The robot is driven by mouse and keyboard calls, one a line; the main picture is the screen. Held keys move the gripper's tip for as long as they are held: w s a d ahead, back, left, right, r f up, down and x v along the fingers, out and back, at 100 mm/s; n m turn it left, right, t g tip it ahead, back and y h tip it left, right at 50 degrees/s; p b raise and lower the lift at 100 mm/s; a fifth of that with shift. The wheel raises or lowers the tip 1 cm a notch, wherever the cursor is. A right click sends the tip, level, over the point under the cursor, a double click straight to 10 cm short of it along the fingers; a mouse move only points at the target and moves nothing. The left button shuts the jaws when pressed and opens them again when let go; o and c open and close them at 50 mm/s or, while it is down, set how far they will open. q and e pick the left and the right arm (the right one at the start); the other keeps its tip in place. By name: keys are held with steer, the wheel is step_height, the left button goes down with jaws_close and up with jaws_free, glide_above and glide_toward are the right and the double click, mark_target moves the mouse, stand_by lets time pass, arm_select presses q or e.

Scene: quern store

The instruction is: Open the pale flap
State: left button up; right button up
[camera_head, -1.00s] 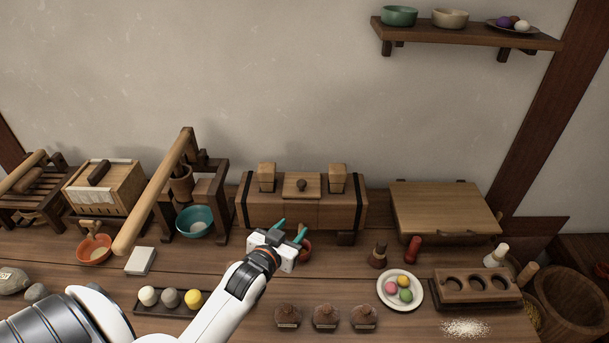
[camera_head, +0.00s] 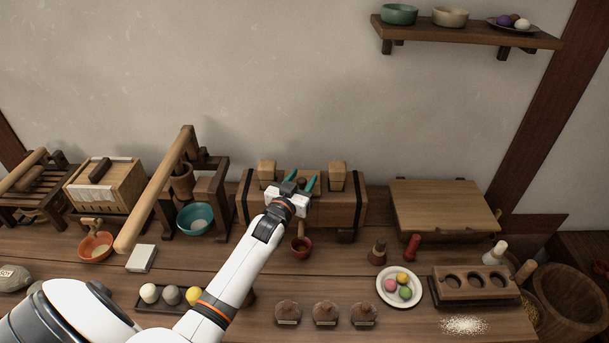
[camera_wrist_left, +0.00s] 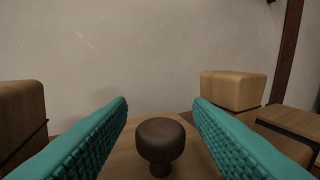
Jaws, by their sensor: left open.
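The pale flap (camera_wrist_left: 126,156) appears to be the light wooden panel in the middle of the long wooden chest (camera_head: 340,210). A round dark knob (camera_wrist_left: 160,136) stands up from it. My left gripper (camera_head: 302,180) is over the panel and hides part of it in the head view. Its two teal fingers are open in the left wrist view (camera_wrist_left: 160,108), one on each side of the knob, with clear gaps. It holds nothing. The panel looks shut. My right gripper is out of view.
Two wooden blocks (camera_head: 338,176) rise from the chest, one on each side of the panel. A lever press (camera_head: 165,185) is close on the left, and a slanted board (camera_head: 443,208) is on the right.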

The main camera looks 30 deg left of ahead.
arm_select(q)
steer(key=shift+w+a, duration=0.15)
steer(key=shift+w, duration=0.75)
jaws_close()
